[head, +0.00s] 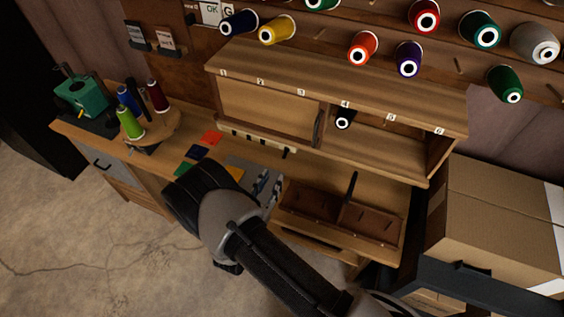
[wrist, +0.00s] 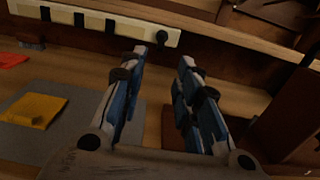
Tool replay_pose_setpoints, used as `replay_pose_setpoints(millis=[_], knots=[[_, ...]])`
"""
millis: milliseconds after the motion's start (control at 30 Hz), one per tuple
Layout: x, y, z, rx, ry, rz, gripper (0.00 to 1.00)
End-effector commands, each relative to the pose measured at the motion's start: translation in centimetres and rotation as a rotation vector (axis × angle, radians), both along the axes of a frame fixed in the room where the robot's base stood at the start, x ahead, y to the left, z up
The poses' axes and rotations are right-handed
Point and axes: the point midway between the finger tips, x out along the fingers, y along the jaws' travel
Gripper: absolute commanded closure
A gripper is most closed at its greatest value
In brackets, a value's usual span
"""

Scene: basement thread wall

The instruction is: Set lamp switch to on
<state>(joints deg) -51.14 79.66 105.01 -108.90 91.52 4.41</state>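A cream strip (head: 248,137) with several dark rectangular inserts runs along the back of the bench, below the wooden cabinet. In the wrist view the cream strip (wrist: 96,17) crosses the top left, with a black plug or knob (wrist: 190,33) at its right end. No label shows, so I cannot tell which part, if any, is the lamp switch or how it is set. My gripper (head: 267,186) is over the bench in front of the strip. In the wrist view my gripper (wrist: 164,54) has its blue-and-white fingers apart, with nothing between them. The fingertips point toward the strip's right end.
A grey mat (wrist: 55,110) bears a yellow cloth square (wrist: 35,109). A brown divided tray (head: 340,215) lies right of my gripper. The cabinet (head: 330,85) overhangs the bench back. Thread spools (head: 130,122) stand at left; a cardboard box (head: 500,215) is at right.

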Motion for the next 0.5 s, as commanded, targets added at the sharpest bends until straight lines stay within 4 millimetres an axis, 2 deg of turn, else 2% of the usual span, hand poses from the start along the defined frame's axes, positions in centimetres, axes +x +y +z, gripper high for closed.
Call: replay_pose_setpoints(millis=[33, 200, 400, 500], knots=[[1.2, -0.6, -0.1, 0.002, -0.002, -0.006, 0.7], [4.5, -1.8, -0.1, 0.002, -0.002, -0.005, 0.7], [7.3, -2.7, -0.1, 0.002, -0.001, -0.003, 0.7], [8.1, -3.0, 0.0, 0.002, -0.001, -0.002, 0.7]])
